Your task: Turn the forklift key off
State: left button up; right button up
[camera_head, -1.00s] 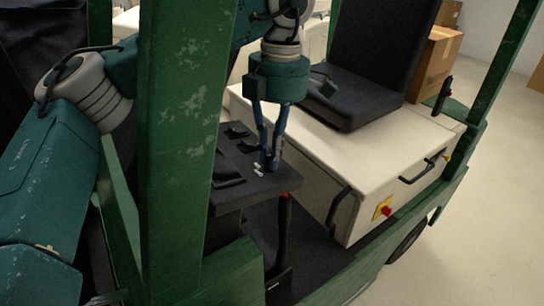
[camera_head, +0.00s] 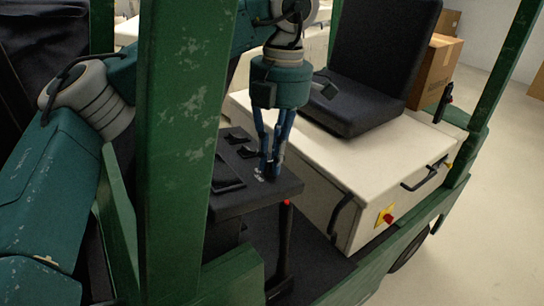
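The forklift's dark control console (camera_head: 285,187) stands left of the seat. My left gripper (camera_head: 271,173) reaches down from above to the console's top near its right end. Its two blue fingers slant together, and their tips sit close to each other at the surface. The key cannot be made out; the fingertips cover that spot, so I cannot tell whether they hold it. Small white markings (camera_head: 259,175) show on the console just left of the fingertips. My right gripper is not in view.
A green forklift post (camera_head: 180,130) stands in front of my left arm. The black seat (camera_head: 375,70) and the cream body (camera_head: 330,165) with a red button (camera_head: 389,218) lie to the right. Cardboard boxes (camera_head: 437,70) stand behind. Other levers (camera_head: 240,145) are on the console.

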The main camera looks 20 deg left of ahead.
pick_arm(q)
jog(key=o, duration=0.4)
jog(key=shift+o, duration=0.2)
jog(key=shift+r, duration=0.1)
notch_tip(320, 180, up, 12)
jog(key=w, duration=0.1)
jog(key=shift+d, duration=0.4)
jog(key=shift+w, duration=0.1)
